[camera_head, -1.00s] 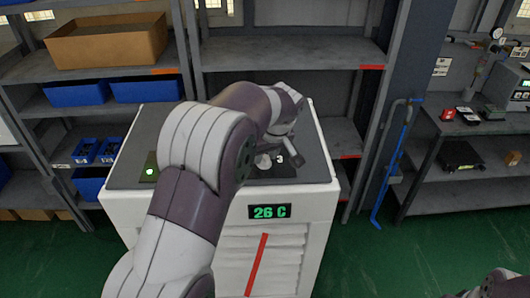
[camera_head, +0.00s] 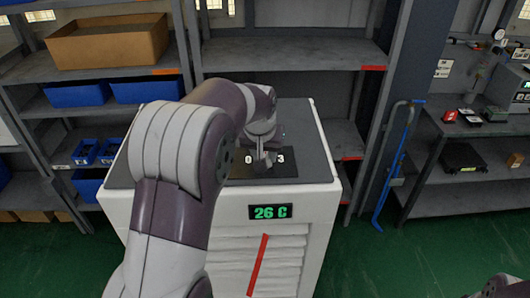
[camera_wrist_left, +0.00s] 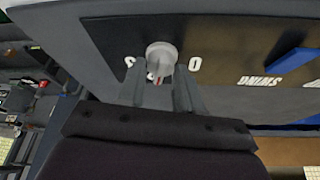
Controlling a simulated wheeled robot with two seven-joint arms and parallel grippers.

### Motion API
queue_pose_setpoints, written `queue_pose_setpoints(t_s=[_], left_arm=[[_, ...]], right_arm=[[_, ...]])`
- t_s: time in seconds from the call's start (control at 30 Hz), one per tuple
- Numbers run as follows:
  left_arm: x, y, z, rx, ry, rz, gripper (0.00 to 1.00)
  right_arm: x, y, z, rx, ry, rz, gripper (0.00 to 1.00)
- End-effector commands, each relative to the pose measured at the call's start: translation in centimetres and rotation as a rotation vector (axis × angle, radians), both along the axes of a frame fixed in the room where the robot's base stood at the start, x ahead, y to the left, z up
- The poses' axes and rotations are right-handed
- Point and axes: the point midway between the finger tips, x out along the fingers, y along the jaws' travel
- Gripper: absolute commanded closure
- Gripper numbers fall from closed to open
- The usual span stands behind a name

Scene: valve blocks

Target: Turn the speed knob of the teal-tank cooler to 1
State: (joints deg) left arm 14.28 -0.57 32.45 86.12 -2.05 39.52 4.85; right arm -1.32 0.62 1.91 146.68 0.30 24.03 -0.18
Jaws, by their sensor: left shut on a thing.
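A white cooler (camera_head: 222,215) stands in front of me with a green "26 C" display (camera_head: 270,211). No teal tank shows. Its speed knob is mostly hidden by my gripper in the head view, on a dark panel (camera_head: 285,168) between the marks 0 and 3. In the left wrist view the pale round knob (camera_wrist_left: 161,56) shows at the fingertips, with a small red mark on its near side. My left gripper (camera_head: 264,159) is shut on the knob; it also shows in the left wrist view (camera_wrist_left: 160,85). My right gripper is out of view.
A blue piece (camera_wrist_left: 292,58) sits by the word SWING on the panel. Grey shelves (camera_head: 290,52) with blue bins (camera_head: 148,90) stand behind the cooler. A blue hand truck (camera_head: 392,165) and a bench (camera_head: 450,190) stand to the right, with green floor between.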

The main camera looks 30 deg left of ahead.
Motion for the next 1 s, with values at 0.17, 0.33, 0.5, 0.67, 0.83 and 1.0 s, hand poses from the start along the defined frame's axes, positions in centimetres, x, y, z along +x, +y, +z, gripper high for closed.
queue_pose_setpoints(t_s=[0.17, 0.33, 0.5, 0.67, 0.83, 1.0], left_arm=[[0.02, 0.10, 0.01, 0.000, -0.002, -0.082, 0.96], [0.01, 0.10, 0.03, 0.001, -0.001, -0.132, 0.96], [0.00, 0.11, 0.02, 0.001, 0.000, -0.151, 0.96], [-0.01, 0.10, 0.03, 0.000, 0.000, -0.154, 0.96], [-0.02, 0.10, 0.02, 0.001, 0.000, -0.153, 0.96], [-0.02, 0.10, 0.02, 0.001, 0.001, -0.153, 0.42]], right_arm=[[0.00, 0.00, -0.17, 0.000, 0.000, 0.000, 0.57], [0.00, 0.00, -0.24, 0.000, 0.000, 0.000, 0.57], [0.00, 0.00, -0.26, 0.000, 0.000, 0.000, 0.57], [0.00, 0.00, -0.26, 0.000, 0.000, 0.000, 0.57], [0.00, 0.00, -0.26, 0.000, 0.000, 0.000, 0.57], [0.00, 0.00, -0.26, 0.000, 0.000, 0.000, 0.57]])
